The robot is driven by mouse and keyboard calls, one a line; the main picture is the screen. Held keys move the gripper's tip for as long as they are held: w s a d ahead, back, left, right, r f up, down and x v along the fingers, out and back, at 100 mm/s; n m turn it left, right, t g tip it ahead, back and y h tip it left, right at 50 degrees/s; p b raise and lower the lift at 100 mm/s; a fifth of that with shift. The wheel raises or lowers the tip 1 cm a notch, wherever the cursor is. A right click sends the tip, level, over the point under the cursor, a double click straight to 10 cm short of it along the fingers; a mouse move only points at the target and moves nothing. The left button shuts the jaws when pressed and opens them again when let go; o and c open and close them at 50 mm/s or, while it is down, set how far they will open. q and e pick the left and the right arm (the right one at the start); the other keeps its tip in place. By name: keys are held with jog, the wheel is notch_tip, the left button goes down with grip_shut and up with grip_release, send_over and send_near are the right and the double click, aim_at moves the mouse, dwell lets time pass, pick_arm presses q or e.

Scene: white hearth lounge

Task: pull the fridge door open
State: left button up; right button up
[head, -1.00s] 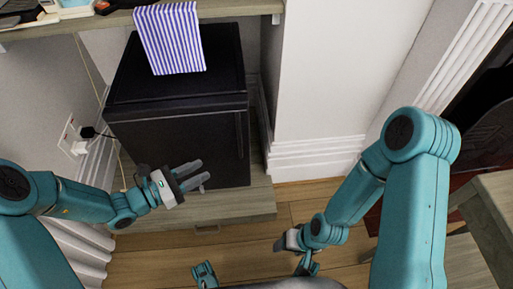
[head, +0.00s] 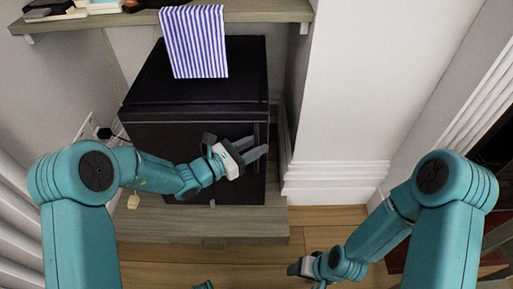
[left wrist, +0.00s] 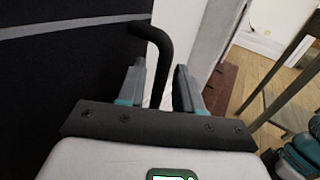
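The black fridge (head: 150,135) stands on a low wooden platform, and its door faces me, shut. The door's black bar handle (left wrist: 158,50) shows in the left wrist view; it curves out from the dark door (left wrist: 75,70) and runs down between my fingers. My left gripper (head: 257,150) is in front of the door's right side, at the handle; it also shows in the left wrist view (left wrist: 160,85). Its two fingers are apart, one on each side of the bar, with a gap visible. My right gripper (head: 300,268) is low, away from the fridge; its opening is unclear.
A wooden shelf (head: 270,12) runs above the fridge, with a striped cloth (head: 195,42) hanging from it. A white wall column (head: 350,90) stands close on the fridge's right. The wooden platform (head: 240,228) juts out below the door. Plank floor lies in front.

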pick_arm(q)
jog(key=shift+w+d, duration=0.2)
jog(key=shift+d, duration=0.15)
grip_shut()
